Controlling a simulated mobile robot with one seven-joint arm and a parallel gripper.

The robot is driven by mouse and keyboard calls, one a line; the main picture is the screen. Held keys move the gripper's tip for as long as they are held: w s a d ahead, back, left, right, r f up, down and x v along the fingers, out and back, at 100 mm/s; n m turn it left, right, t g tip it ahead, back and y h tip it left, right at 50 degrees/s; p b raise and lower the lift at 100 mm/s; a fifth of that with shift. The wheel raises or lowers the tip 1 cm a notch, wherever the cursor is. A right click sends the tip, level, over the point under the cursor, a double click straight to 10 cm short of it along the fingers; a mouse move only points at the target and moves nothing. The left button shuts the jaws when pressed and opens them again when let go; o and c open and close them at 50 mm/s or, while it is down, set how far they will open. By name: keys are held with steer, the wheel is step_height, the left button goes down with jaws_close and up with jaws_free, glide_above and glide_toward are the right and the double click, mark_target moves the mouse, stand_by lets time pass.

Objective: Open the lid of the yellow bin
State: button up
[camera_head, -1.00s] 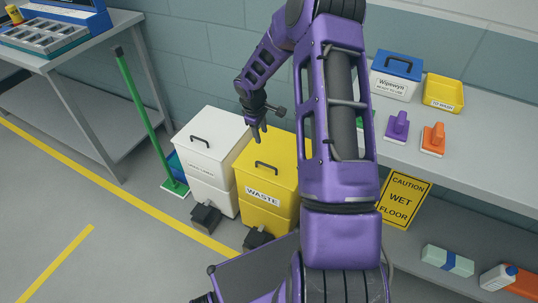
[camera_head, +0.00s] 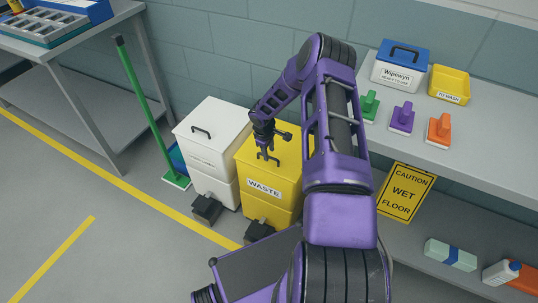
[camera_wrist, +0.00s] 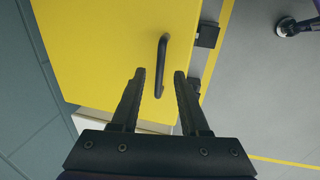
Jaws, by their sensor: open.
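The yellow bin (camera_head: 268,190) with a WASTE label stands on the floor against the wall, its lid shut. The lid carries a dark bar handle, seen in the wrist view (camera_wrist: 162,62). My gripper (camera_head: 268,156) is over the lid; its fingers overlap the handle in the head view. In the wrist view my gripper (camera_wrist: 160,75) is open, and the handle's near end shows between the two fingertips. Whether the fingers reach down to the handle's height I cannot tell. The lid's right part is hidden behind my arm in the head view.
A white lidded bin (camera_head: 212,150) stands close on the left. Black pedals (camera_head: 206,209) stick out in front of the bins. A green-handled mop (camera_head: 150,115) leans farther left. A grey bench (camera_head: 475,145) and a caution sign (camera_head: 406,192) are on the right.

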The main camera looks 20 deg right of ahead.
steer(key=shift+w+d+f, duration=0.1)
steer(key=shift+w+f, duration=0.05)
steer(key=shift+f, duration=0.75)
jaws_close()
stand_by(0.9)
